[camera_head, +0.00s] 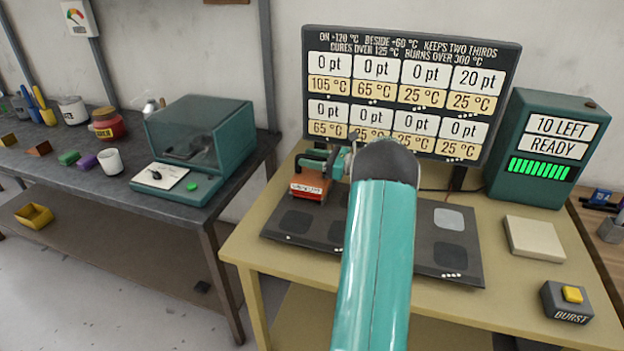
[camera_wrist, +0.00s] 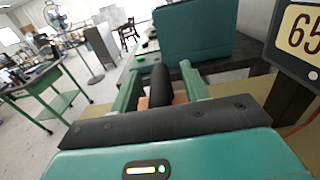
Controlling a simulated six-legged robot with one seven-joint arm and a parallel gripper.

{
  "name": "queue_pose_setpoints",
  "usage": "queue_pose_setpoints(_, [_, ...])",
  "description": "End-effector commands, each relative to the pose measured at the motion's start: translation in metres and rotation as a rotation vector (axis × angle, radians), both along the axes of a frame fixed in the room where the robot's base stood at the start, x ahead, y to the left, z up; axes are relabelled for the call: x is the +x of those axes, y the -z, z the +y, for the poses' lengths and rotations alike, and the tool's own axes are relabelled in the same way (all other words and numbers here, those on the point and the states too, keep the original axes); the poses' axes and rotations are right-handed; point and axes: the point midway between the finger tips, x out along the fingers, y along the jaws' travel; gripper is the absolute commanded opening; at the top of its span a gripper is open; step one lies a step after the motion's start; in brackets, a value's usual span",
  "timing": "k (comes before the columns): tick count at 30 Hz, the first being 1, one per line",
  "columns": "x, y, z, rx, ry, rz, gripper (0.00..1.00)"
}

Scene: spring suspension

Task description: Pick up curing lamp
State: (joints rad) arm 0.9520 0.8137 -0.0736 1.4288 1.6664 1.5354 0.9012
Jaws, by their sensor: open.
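What looks like the curing lamp (camera_head: 309,187), an orange-red block with a pale label and a dark handle, sits at the back left of the dark padded plate (camera_head: 398,270). My gripper (camera_head: 322,160) is at the lamp's top, partly hidden by my arm. In the wrist view my gripper (camera_wrist: 160,76) is open, with one green finger on each side of the lamp's black handle (camera_wrist: 160,86). Orange parts of the lamp show beside the handle. I cannot tell whether the fingers touch it.
A display board (camera_head: 405,95) stands close behind the plate. A green "10 LEFT READY" box (camera_head: 545,150), a pale block (camera_head: 534,238) and a BURST button box (camera_head: 567,301) are to the right. A green-lidded machine (camera_head: 200,150) stands on the left bench.

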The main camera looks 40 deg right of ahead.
Motion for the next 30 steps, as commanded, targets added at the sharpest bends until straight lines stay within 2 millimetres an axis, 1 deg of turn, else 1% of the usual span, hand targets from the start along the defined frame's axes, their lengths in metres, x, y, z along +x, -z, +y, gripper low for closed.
queue_pose_setpoints(1, [-0.0001,-0.0001,0.0,0.0,0.0,0.0,0.45])
queue_pose_setpoints(2, [-0.0001,-0.0001,0.0,0.0,0.0,0.0,0.41])
queue_pose_setpoints(3, [-0.0001,-0.0001,0.0,0.0,0.0,0.0,0.34])
queue_pose_setpoints(5, [-0.0001,-0.0002,0.0,0.0,-0.001,0.0,0.22])
queue_pose_setpoints(6, [-0.0001,-0.0002,0.0,0.0,-0.001,0.0,0.14])
queue_pose_setpoints(8, [-0.0002,-0.0002,0.0001,0.0,-0.001,0.0,0.02])
queue_pose_setpoints(9, [-0.0003,-0.0002,0.0001,0.0,-0.001,0.0,0.0])
queue_pose_setpoints(30, [-0.0004,-0.0006,-0.0001,0.0,-0.001,-0.001,0.0])
